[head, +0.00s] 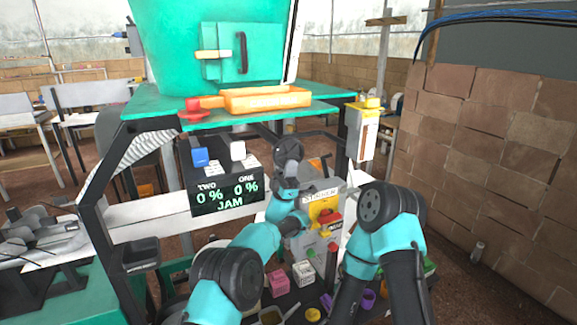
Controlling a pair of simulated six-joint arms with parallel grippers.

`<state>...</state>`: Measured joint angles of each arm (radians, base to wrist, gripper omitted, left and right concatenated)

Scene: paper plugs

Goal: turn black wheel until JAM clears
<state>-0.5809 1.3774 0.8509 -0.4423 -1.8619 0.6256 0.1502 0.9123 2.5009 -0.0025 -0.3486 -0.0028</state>
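A dark display (226,194) reads "TWO 0 %", "ONE 0 %" and "JAM" in pale green. My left arm reaches up the middle, and its dark wrist and gripper (289,160) are under the teal shelf, right of the display. The fingertips are not clear, and I cannot tell whether they are open or shut. I cannot pick out the black wheel; the wrist may hide it. A teal hopper (160,40) stands above the shelf. My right arm is bent at the lower right, and its gripper is not in view.
A blue block (200,157) and a white block (238,150) sit above the display. An orange tray (264,100) rests on the shelf (150,104). A grey labelled machine (301,246) stands between my arms. Pink (279,284) and white (303,273) blocks lie below. A brick wall (500,170) stands right.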

